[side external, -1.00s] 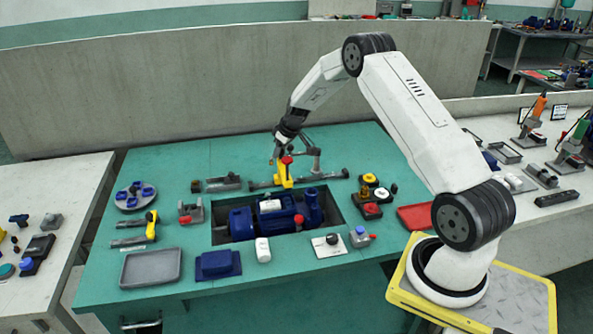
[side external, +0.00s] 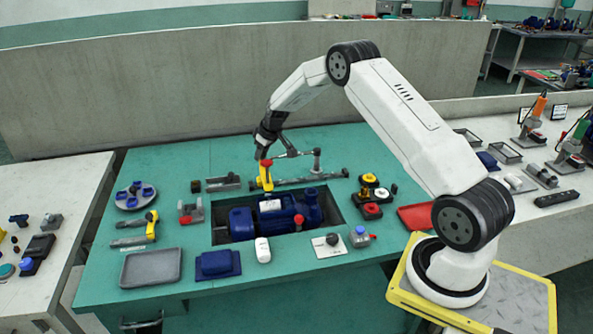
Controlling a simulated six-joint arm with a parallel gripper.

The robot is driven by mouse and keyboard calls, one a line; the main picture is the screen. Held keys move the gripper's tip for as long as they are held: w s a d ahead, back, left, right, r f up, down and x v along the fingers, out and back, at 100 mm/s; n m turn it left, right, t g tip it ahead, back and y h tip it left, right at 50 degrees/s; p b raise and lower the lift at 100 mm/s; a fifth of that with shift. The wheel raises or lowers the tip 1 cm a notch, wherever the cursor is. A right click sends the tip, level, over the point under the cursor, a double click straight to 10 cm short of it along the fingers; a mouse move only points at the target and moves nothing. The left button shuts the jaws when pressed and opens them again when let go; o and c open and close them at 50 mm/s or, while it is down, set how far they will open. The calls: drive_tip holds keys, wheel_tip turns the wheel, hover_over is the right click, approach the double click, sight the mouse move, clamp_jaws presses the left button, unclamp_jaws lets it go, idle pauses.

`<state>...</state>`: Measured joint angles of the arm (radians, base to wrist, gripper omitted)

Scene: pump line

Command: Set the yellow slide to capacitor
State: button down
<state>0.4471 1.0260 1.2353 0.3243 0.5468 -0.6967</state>
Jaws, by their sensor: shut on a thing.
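The yellow slide (side external: 266,180) stands upright at the left part of a dark rail (side external: 300,181), behind the pit in the green bench. A red knob (side external: 266,162) tops it. My gripper (side external: 264,157) is shut on the slide's top, at the red knob; the fingertips are small and partly hidden. No readable capacitor mark shows on the rail. A blue motor or pump (side external: 275,216) with a white label lies in the pit in front of the slide. A white rounded block (side external: 263,250) stands in front of the pit; I cannot tell whether it is the capacitor.
A grey post (side external: 317,160) with a bar stands at the rail, right of my gripper. A grey clamp block (side external: 223,183) lies left of the slide. A yellow-handled tool (side external: 151,226), grey tray (side external: 152,267) and red tray (side external: 415,217) lie farther out. The bench's back left is clear.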

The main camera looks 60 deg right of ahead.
drive_tip(key=shift+c, duration=1.5)
unclamp_jaws()
drive_tip(key=shift+r, duration=0.15)
drive_tip(key=v, duration=0.7)
drive_tip(key=shift+s+r, duration=0.2)
drive_tip(key=shift+a, duration=0.1)
